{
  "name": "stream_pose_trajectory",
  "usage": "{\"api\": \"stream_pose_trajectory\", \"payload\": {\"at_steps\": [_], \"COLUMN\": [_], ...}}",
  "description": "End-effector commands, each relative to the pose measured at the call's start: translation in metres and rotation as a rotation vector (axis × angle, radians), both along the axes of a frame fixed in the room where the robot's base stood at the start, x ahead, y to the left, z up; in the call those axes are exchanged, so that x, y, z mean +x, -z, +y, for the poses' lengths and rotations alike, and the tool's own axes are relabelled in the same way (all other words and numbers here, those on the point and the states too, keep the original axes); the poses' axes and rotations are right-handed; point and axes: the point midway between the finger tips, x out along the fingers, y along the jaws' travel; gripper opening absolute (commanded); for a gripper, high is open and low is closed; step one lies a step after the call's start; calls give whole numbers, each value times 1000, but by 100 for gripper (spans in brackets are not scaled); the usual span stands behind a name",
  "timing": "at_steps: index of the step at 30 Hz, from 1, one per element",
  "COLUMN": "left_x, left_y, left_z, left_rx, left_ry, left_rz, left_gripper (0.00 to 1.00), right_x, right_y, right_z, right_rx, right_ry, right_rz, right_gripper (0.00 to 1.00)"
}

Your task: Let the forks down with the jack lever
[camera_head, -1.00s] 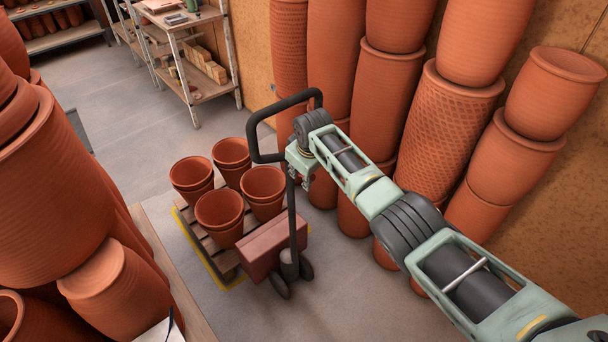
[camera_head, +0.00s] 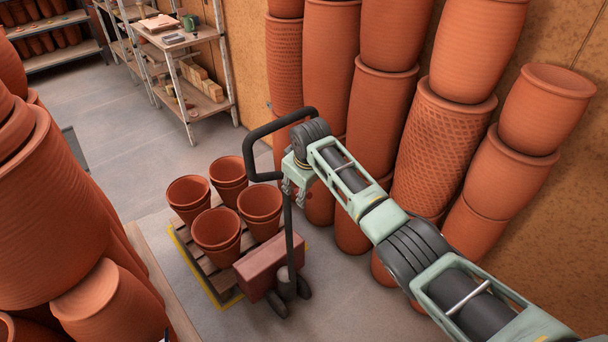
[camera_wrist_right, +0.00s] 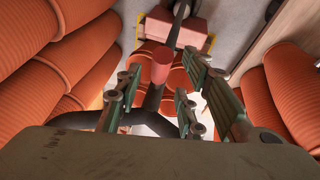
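The pallet jack stands in the middle of the head view, with a black loop handle (camera_head: 250,152) on a dark upright shaft and a reddish-brown body (camera_head: 272,268). My right gripper (camera_head: 295,184) is at the handle, on the right side of the loop. In the right wrist view the red-tipped jack lever (camera_wrist_right: 162,62) shows between and just beyond the spread fingers of the right gripper (camera_wrist_right: 164,84). The fingers look apart from it. The forks are hidden under a wooden pallet (camera_head: 207,272) bearing several terracotta pots (camera_head: 216,236). My left gripper is not in view.
Tall stacks of terracotta pots (camera_head: 445,145) line the wall behind and right of my arm. More pots (camera_head: 60,205) crowd the left front. A shelf rack (camera_head: 205,105) stands at the back. Grey floor (camera_head: 120,120) is clear between rack and pallet.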

Motion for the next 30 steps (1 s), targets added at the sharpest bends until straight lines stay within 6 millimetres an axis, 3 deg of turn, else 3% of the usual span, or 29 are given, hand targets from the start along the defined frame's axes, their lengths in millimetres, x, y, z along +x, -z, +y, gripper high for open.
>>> {"api": "stream_pose_trajectory", "payload": {"at_steps": [12, 18, 30], "left_x": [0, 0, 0], "left_y": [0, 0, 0], "left_z": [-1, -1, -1], "left_rx": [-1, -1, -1], "left_ry": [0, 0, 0], "left_rz": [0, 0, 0], "left_gripper": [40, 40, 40], "right_x": [-23, -28, -28], "right_y": [-71, -82, -82], "right_z": [-4, -5, -5], "right_rx": [2, 0, 0], "right_ry": [1, 1, 1], "right_rz": [-3, 1, 1], "right_gripper": [36, 36, 36]}}
